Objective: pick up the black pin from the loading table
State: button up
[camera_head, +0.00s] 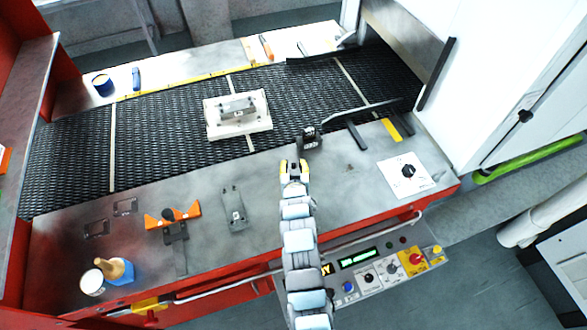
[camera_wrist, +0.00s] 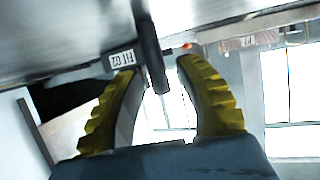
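My gripper (camera_head: 294,170) is over the right-centre part of the grey loading table (camera_head: 270,185), pointing toward the mesh belt. In the wrist view its two yellow ridged fingers (camera_wrist: 160,72) are open. A dark upright rod (camera_wrist: 151,60), which looks like the black pin, reaches down from the top of that view between the fingertips. A gap shows on its right; it is very close to the left fingertip, and contact cannot be told. In the head view a small black object (camera_head: 309,138) lies just beyond the fingertips; its details are too small to tell.
A white plate with a metal fixture (camera_head: 238,127) rests on the mesh belt (camera_head: 170,125). A knob panel (camera_head: 407,172) and black curved bar (camera_head: 360,112) are to the right.

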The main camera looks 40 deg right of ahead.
grip_shut()
jog(key=shift+r, duration=0.1)
